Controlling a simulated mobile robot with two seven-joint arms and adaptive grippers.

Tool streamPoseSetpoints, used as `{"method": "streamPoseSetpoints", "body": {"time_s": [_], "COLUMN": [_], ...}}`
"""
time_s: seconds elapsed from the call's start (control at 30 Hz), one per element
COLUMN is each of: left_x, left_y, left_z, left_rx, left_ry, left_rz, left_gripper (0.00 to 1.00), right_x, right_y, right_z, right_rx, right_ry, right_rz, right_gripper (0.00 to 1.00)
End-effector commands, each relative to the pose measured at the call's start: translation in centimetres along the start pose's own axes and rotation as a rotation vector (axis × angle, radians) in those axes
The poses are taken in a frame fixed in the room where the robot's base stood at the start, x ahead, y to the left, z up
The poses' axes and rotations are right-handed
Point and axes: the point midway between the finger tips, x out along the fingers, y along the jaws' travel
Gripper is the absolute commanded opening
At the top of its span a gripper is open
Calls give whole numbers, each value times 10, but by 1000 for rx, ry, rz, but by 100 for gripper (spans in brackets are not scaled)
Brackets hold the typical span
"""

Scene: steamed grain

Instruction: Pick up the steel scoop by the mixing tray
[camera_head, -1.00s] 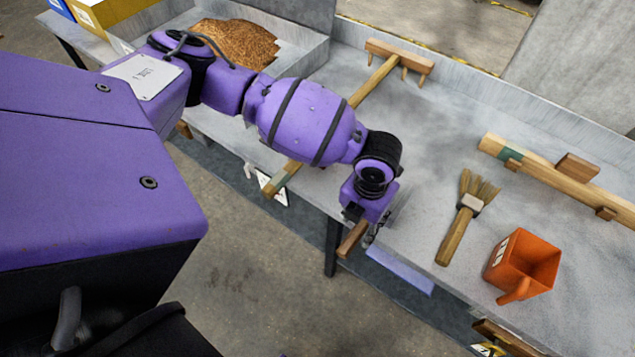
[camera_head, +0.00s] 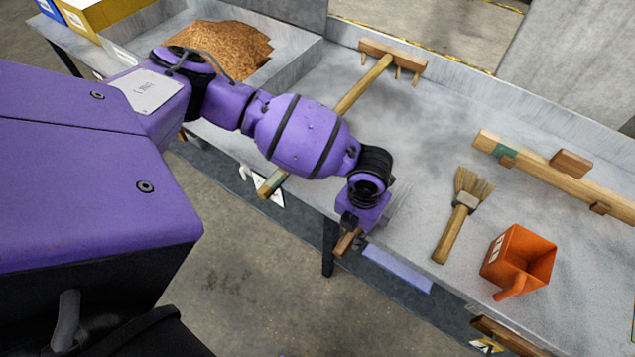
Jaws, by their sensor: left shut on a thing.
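My left gripper (camera_head: 350,236) is at the front edge of the steel table, below the end of my purple left arm. It is shut on a short wooden handle (camera_head: 345,243), which pokes out past the table edge. I take this for the handle of the steel scoop; its steel part is hidden behind the gripper or cannot be told from the grey tabletop. The mixing tray (camera_head: 290,67), a grey steel tray with a heap of brown grain (camera_head: 222,45), is at the back left, partly behind my arm. My right gripper is out of view.
A wooden rake (camera_head: 362,85) lies under my arm, its handle reaching over the front edge. To the right are a brush (camera_head: 450,235), an orange scoop-like cup (camera_head: 520,262) and a long wooden bar (camera_head: 555,180). The tabletop (camera_head: 430,125) behind the brush is clear.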

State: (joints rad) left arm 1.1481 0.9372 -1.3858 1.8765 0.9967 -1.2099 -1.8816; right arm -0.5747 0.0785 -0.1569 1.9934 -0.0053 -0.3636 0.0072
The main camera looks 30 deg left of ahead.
Motion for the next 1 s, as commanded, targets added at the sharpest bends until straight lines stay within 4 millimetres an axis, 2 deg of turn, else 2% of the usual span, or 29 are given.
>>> {"method": "streamPoseSetpoints", "body": {"time_s": [0.4,0.57,0.73,1.0], "left_x": [-3,-13,-38,-100], "left_y": [-1,0,-1,-8], "left_z": [3,4,2,-52], "left_rx": [1,1,4,7], "left_ry": [-6,-8,-9,-8], "left_rz": [-1,0,-2,-2], "left_gripper": [0,0,0,0], "right_x": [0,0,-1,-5], "right_y": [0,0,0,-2], "right_z": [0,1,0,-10], "right_rx": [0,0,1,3], "right_ry": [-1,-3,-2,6], "right_rz": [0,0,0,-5], "right_gripper": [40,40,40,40]}}
